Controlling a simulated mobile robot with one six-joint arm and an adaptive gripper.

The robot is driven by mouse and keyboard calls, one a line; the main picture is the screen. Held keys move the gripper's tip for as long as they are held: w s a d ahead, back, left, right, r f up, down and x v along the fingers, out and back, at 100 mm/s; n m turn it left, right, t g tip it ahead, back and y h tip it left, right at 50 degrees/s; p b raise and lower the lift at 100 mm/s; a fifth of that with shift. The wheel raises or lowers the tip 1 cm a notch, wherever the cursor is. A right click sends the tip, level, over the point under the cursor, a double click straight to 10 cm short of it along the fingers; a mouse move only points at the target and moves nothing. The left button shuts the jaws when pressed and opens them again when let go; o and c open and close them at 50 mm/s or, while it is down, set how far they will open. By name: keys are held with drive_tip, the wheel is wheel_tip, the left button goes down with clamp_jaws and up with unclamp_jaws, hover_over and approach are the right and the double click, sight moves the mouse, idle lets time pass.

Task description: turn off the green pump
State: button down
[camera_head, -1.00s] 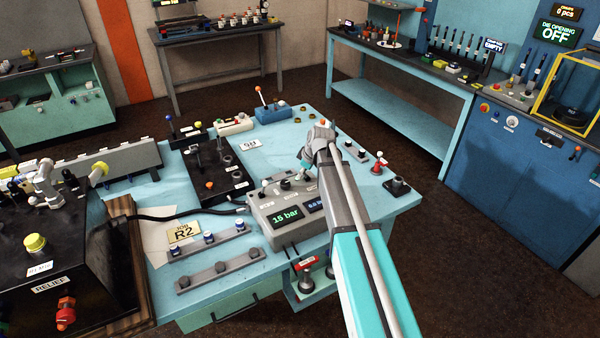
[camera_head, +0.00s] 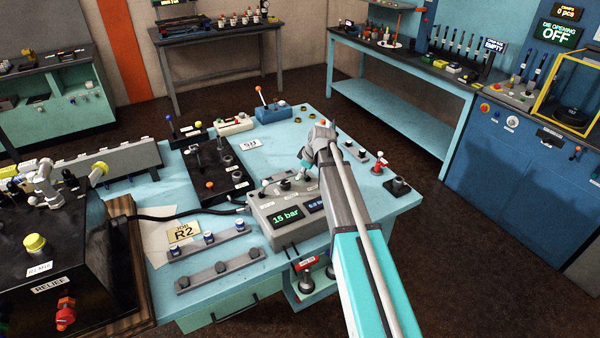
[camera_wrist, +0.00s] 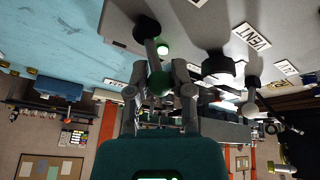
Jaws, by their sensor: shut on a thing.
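The grey control box (camera_head: 285,213) with the green "15 bar" display stands at the front of the blue table, partly behind my arm. In the wrist view, a lever with a green knob (camera_wrist: 159,82) rises from a dark round base on the box's grey face. A green light (camera_wrist: 162,49) glows beside its stem. My gripper (camera_wrist: 160,92) is shut on the green-knobbed lever, with one finger on each side of the knob. In the head view my gripper (camera_head: 304,167) is over the back right of the box, and the knob is hard to make out.
A black knob (camera_wrist: 217,67) and another lever (camera_wrist: 251,92) stand beside the green one, near a "VENT" label (camera_wrist: 252,37). A black valve block (camera_head: 218,170) lies left of the box. Several small fittings line the table's right side.

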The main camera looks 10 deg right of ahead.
drive_tip(key=shift+s+d+y, duration=0.15)
drive_tip(key=shift+d+y, duration=0.2)
drive_tip(key=shift+y, duration=0.15)
drive_tip(key=shift+w+d+m+g+y+b, duration=0.2)
drive_tip(key=shift+d+m+g+y+b, duration=0.15)
drive_tip(key=shift+y+b, duration=0.35)
drive_tip(key=shift+w+d+f+m+g+y+b, duration=0.15)
drive_tip(key=shift+d+m+g+y+b, duration=0.25)
drive_tip(key=shift+y+b, duration=0.65)
drive_tip(key=shift+w+d+y+b, duration=0.15)
drive_tip(key=shift+d+y+b, duration=0.35)
drive_tip(key=shift+y+b, duration=0.5)
drive_tip(key=shift+d+m+y+b, duration=0.2)
drive_tip(key=shift+y+b, duration=0.25)
drive_tip(key=shift+y, duration=0.3)
drive_tip(key=shift+c, duration=2.4)
unclamp_jaws()
drive_tip(key=shift+r, duration=0.2)
drive_tip(key=shift+a, duration=0.1)
